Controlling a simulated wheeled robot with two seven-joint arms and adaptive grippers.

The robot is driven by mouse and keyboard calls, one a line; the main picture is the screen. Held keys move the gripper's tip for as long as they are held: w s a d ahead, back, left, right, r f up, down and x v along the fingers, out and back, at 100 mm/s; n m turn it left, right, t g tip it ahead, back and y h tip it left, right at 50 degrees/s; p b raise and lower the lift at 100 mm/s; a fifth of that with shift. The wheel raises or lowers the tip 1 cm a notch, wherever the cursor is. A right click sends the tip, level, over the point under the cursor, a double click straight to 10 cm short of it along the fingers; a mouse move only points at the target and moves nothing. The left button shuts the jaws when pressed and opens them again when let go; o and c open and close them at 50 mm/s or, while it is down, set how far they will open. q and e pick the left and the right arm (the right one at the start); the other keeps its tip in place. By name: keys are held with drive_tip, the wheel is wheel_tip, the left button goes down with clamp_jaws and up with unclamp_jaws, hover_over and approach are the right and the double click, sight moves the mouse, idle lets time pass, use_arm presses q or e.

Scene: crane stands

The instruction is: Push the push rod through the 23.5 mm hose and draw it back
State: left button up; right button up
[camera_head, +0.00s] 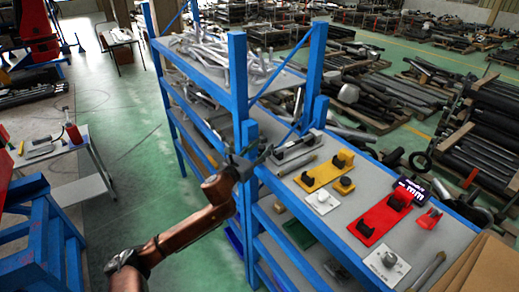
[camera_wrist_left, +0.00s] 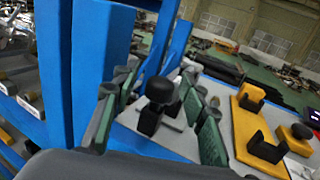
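My left gripper (camera_head: 256,160) is at the left edge of the blue shelf's top, beside a grey stand (camera_head: 294,146). In the left wrist view, its green-padded fingers (camera_wrist_left: 158,122) are apart with nothing gripped. A black knob (camera_wrist_left: 162,90) on a black post on the grey stand shows between the fingers; I cannot tell whether they touch it. A grey tube-like piece (camera_head: 297,166) lies just in front of the stand. A thin grey rod (camera_head: 427,271) lies at the near end of the shelf top. I cannot tell which piece is the 23.5 mm hose or the push rod. My right gripper is not in view.
A yellow stand (camera_head: 312,182) and a red stand (camera_head: 372,224) with black holders lie on the shelf top, with white plates (camera_head: 329,206) and a dark "mm" display (camera_head: 412,190). Blue shelf posts (camera_head: 240,90) rise close to my left gripper. Cardboard (camera_head: 485,265) is at right.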

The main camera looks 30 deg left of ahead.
use_arm(q)
drive_tip(key=s+a, duration=0.1)
drive_tip(key=s, duration=1.1)
